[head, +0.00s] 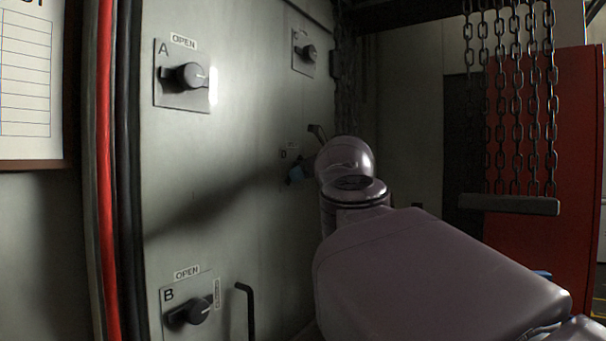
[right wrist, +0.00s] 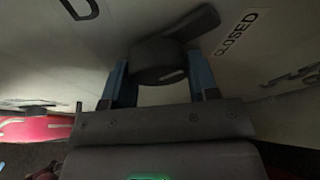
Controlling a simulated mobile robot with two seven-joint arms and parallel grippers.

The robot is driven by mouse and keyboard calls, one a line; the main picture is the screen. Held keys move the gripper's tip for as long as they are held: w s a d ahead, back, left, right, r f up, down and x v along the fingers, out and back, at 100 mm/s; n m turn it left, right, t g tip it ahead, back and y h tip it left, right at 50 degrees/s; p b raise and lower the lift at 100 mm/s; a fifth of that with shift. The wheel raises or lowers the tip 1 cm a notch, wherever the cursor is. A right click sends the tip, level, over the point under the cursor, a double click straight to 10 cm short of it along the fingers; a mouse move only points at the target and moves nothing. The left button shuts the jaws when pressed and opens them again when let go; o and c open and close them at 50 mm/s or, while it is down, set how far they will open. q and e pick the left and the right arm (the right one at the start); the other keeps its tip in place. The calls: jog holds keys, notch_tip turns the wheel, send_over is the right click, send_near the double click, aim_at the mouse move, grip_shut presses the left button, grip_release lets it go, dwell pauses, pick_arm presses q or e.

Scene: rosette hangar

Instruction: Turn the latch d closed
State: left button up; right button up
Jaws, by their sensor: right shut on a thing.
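Latch d is a dark round knob (right wrist: 158,64) with a flat lever arm (right wrist: 190,24), on a pale plate marked D. In the right wrist view its lever slants to the upper right, just left of a CLOSED label (right wrist: 237,34). My right gripper (right wrist: 157,76) is shut on the knob, a blue finger on each side. In the head view the D plate (head: 288,153) shows small on the panel, with the right gripper (head: 295,174) at it. My right arm and wrist hide much of the latch there. My left gripper is not in view.
The grey panel (head: 235,170) also bears latch A (head: 188,76), latch B (head: 194,312) and another latch (head: 308,53) at the upper right. A bent black rod (head: 248,310) stands beside latch B. Chains (head: 515,90) hang at right before a red cabinet (head: 575,170).

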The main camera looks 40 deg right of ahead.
jog(key=shift+m+y+b, duration=0.4)
jog(key=shift+m+y, duration=0.1)
jog(key=shift+m, duration=0.2)
jog(key=shift+w+a+f+m+g+y+b, duration=0.1)
jog(key=shift+m+g+y+b, duration=0.1)
jog(key=shift+m+b, duration=0.15)
jog(key=shift+w+f+m+g+y+b, duration=0.1)
jog(key=shift+m+y+b, duration=0.15)
jog(key=shift+b, duration=0.1)
jog(key=shift+m+y+b, duration=0.45)
jog(key=shift+m+b, duration=0.35)
jog(key=shift+b, duration=0.35)
jog(key=shift+s+a+m+y+b, duration=0.1)
jog(key=shift+m+y+b, duration=0.3)
jog(key=shift+m+b, duration=0.15)
jog(key=shift+s+r+m+y+b, duration=0.15)
jog(key=shift+r+m+y+b, duration=0.15)
jog(key=shift+r+m+b, duration=0.25)
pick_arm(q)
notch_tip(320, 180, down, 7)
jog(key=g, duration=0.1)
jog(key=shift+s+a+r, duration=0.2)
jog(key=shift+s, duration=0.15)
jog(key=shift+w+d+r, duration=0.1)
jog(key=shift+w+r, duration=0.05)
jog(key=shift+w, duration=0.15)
pick_arm(e)
jog(key=shift+s+r, duration=0.1)
